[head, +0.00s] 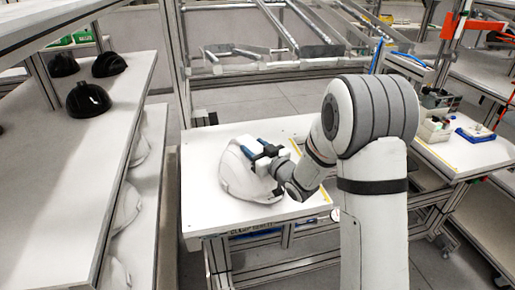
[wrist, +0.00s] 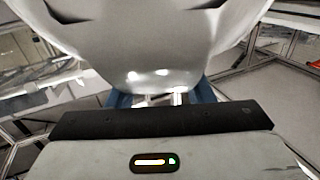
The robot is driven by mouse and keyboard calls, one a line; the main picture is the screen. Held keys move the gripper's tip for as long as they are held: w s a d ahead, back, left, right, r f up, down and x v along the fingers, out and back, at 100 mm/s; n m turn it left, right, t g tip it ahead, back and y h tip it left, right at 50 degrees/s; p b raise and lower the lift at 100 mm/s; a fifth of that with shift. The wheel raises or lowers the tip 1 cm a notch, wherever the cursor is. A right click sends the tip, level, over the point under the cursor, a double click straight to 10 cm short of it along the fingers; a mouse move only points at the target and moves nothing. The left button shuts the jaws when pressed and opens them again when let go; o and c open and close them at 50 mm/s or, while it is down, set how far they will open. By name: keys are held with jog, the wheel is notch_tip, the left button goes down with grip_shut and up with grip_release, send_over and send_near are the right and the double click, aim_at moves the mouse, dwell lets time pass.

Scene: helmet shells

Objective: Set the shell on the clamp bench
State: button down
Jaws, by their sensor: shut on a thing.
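A white helmet shell (head: 237,178) is at the left part of a white bench (head: 207,141) in the head view. The bench has yellow strips and lettering on its front edge that seems to read "clamp". My gripper (head: 262,150) is shut on the shell's upper right side. In the wrist view the shell (wrist: 150,45) fills the top middle, and the blue fingers of my gripper (wrist: 160,98) meet its edge. I cannot tell whether the shell touches the bench top. The shell's underside is hidden.
A shelf rack (head: 75,150) on the left holds several black helmets (head: 88,99) on top and white shells (head: 127,207) lower down. A metal frame (head: 300,35) stands behind the bench. Another table with small items, including a blue tray (head: 475,134), stands right. The bench's right part is bare.

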jog(key=c, duration=0.7)
grip_release()
jog(key=shift+r+p, duration=0.1)
jog(key=shift+p, duration=0.2)
jog(key=s+d+m+g+h+b, duration=0.2)
jog(key=s+d+m+g+h, duration=0.25)
jog(key=s+d+h, duration=0.95)
jog(key=s+d+m+g+y, duration=0.1)
jog(key=s+g, duration=0.1)
jog(key=s, duration=0.4)
jog(key=s+d+m+g+y, duration=0.1)
jog(key=s+d+g, duration=0.1)
jog(key=s, duration=0.5)
jog(key=s+d+m+g+y, duration=0.1)
jog(key=s+g, duration=0.2)
jog(key=s, duration=0.4)
jog(key=shift+d+r, duration=0.25)
jog(key=shift+r, duration=0.15)
